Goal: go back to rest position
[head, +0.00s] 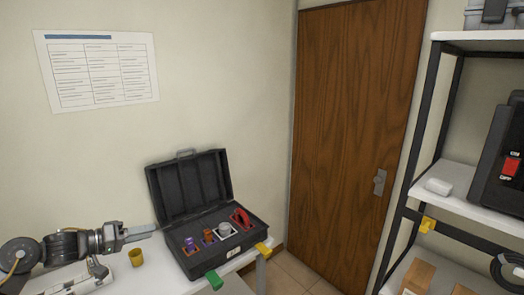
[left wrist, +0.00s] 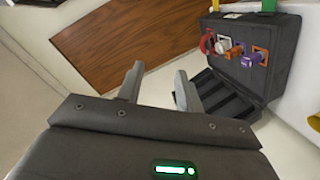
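My left gripper (head: 146,232) is at the left of the head view, pointing right toward the open black case and apart from it. In the left wrist view its two grey fingers (left wrist: 160,72) are spread, with nothing between them. The black case (head: 210,250) stands on the white table with its lid up. It holds a purple item (head: 190,243), an orange item (head: 208,236), a white item (head: 225,230) and a red item (head: 241,219). The case also shows in the left wrist view (left wrist: 285,58), seen upside down. My right gripper is not in view.
A yellow cup (head: 136,257) stands on the table left of the case. A brown door (head: 345,130) is beyond it. A shelf rack (head: 448,180) at the right carries a black device with a red switch (head: 510,165). Open floor lies between table and rack.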

